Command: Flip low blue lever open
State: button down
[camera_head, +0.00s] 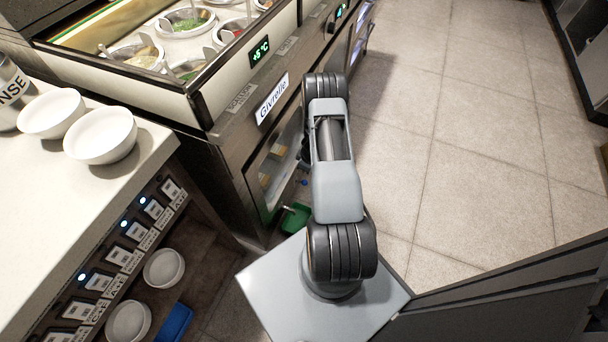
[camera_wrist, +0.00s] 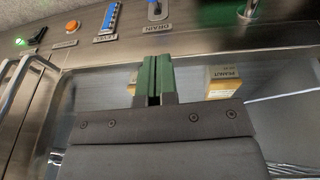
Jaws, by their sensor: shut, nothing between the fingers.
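A blue lever (camera_wrist: 155,9) stands above a plate marked DRAIN on the steel panel, at the top of the wrist view and partly cut off by its edge. A small blue spot low on the counter front (camera_head: 303,183) in the head view may be this lever. My gripper (camera_wrist: 153,62) shows in the wrist view with its green-tipped fingers together and empty. Its tips point toward the panel, a little below the DRAIN plate in the picture and apart from the lever. In the head view my arm mostly hides the gripper.
A blue striped level gauge (camera_wrist: 112,18), an orange button (camera_wrist: 73,26) and a black switch (camera_wrist: 37,36) line the panel. A glass front (camera_wrist: 100,88) shows boxes behind it. A green bin (camera_head: 296,218) sits low by the counter. Floor (camera_head: 470,130) at right is clear.

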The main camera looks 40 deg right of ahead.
aim_at(305, 182)
jog(key=b+x, duration=0.1)
jog(key=x, duration=0.3)
jog(key=b+x, duration=0.1)
jog(key=x, duration=0.3)
jog(key=s+b+x, duration=0.1)
jog(key=x, duration=0.3)
jog(key=shift+d+f+b, duration=0.25)
jog(key=shift+d+b, duration=0.1)
jog(key=shift+b, duration=0.05)
jog(key=shift+d+f, duration=0.2)
jog(key=shift+f, duration=0.3)
jog(key=shift+s+d+f+b, duration=0.25)
jog(key=shift+f+b, duration=0.1)
jog(key=shift+b, duration=0.3)
jog(key=shift+s+d+f+b, duration=0.15)
jog(key=shift+s+f+b, duration=0.15)
jog(key=shift+f+b, duration=0.75)
jog(key=shift+s+d+f+b, duration=0.2)
jog(key=shift+s+f+b, duration=0.15)
jog(key=shift+f+b, duration=0.65)
jog(key=shift+s+d+f+b, duration=0.15)
jog(key=shift+s+f+b, duration=0.15)
jog(key=shift+f+b, duration=0.75)
jog(key=shift+s+b, duration=0.1)
jog(key=shift+b, duration=0.35)
jog(key=shift+r, duration=0.1)
